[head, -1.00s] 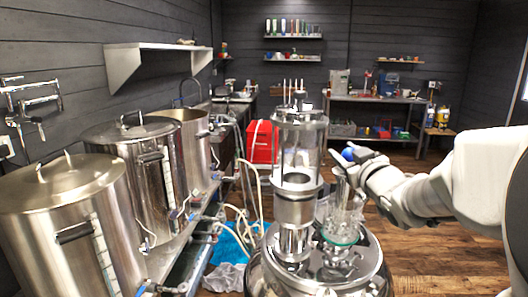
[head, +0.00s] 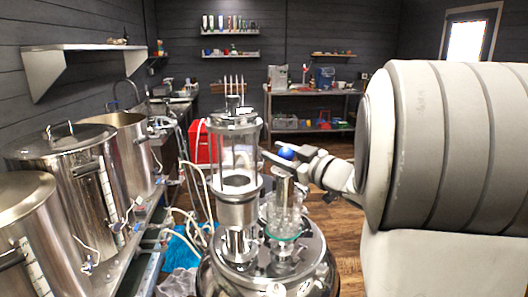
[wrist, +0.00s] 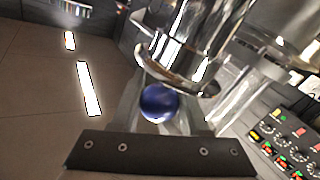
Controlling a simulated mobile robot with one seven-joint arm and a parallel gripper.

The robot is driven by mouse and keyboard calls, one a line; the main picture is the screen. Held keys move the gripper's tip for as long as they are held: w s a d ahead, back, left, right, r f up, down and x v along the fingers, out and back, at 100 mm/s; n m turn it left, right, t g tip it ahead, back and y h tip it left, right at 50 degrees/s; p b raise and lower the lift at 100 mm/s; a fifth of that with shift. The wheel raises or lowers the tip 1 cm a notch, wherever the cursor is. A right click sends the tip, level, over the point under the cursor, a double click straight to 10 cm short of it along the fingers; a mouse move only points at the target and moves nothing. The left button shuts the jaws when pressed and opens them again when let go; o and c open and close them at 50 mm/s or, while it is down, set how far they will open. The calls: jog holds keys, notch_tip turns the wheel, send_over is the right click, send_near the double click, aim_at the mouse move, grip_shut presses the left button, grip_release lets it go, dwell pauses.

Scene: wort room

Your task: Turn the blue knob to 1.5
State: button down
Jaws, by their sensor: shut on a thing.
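The blue knob (head: 286,153) is a small round ball beside the glass and steel column on the shiny vessel. It also shows in the wrist view (wrist: 159,102), just ahead of the dark gripper plate. My gripper (head: 290,160) reaches in from the right and is shut on the knob. In the wrist view the fingers (wrist: 160,115) lie on either side of the ball. The fingers and arm hide part of the knob's mount. I see no readable scale or pointer, so I cannot tell the knob's setting.
The glass column (head: 236,150) stands close left of my gripper, with glassware (head: 284,215) below it. Steel kettles (head: 75,175) line the left. A control panel (wrist: 285,140) with coloured buttons shows in the wrist view. Wooden floor (head: 348,225) is open to the right.

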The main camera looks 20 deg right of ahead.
jog(key=shift+r, duration=0.1)
jog(key=shift+c, duration=2.2)
grip_release()
jog(key=v, duration=1.7)
jog(key=shift+s, duration=0.2)
